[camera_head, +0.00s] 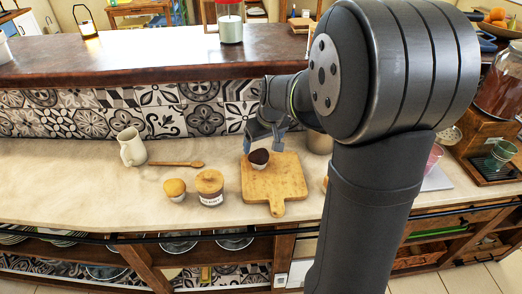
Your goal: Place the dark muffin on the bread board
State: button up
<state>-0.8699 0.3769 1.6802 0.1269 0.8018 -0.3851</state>
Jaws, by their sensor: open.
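The dark muffin (259,157) has a dark brown top and a pale cup. It appears to rest on the bread board (284,180), near the board's left edge, and looks slightly tilted. The board is light wood, lies on the counter and has its handle toward the front. My gripper (262,142) is open just behind and above the muffin. From this view I cannot tell whether its fingers touch the muffin. My arm covers the area right of the board.
A light muffin (175,189) and a labelled jar (210,187) stand left of the board. A tiled wall (180,112) and raised ledge (150,60) bound the counter behind. The counter's far left is clear.

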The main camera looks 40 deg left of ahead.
aim_at(259, 151)
jog(key=shift+v, duration=1.45)
jog(key=shift+f, duration=0.1)
jog(key=x, duration=1.1)
jog(key=shift+a+f, duration=0.1)
jog(key=shift+f, duration=0.2)
jog(key=shift+w+a+r, duration=0.15)
jog(key=shift+r, duration=1.7)
jog(key=shift+f, duration=0.1)
